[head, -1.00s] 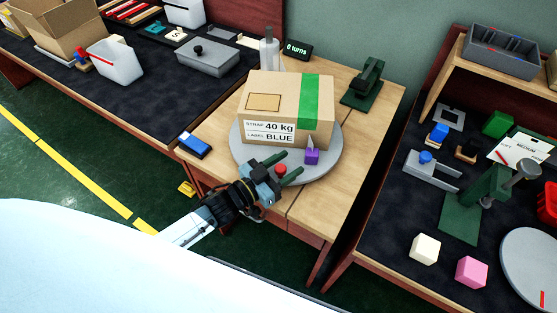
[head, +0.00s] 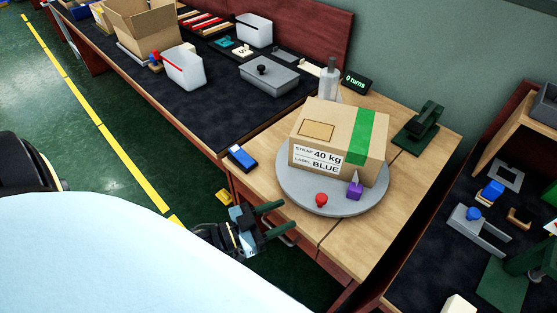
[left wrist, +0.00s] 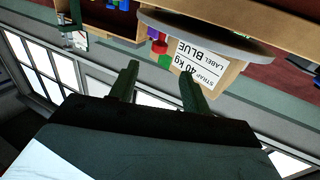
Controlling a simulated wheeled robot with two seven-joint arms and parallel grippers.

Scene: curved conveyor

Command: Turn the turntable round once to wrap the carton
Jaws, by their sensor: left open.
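The brown carton (head: 312,133) sits on the round grey turntable (head: 297,197). It has a green strip and a label reading STRAP 40 kg, LABEL BLUE. A red knob (head: 321,199) stands at the turntable's near rim, with a purple block (head: 354,190) to its right. My left gripper (head: 284,219) is open and empty, in front of the table edge and left of the red knob, apart from it. In the left wrist view the carton (left wrist: 226,72), the turntable (left wrist: 205,28) and the red knob (left wrist: 165,61) show beyond the two open fingers (left wrist: 158,82). My right gripper is not in view.
A sign (head: 357,82) reads 0 turns behind the carton, beside a grey bottle-like post (head: 329,78). A blue and white block (head: 241,157) lies left of the turntable. A green stand (head: 425,127) is at the back right. Dark-topped benches flank this table.

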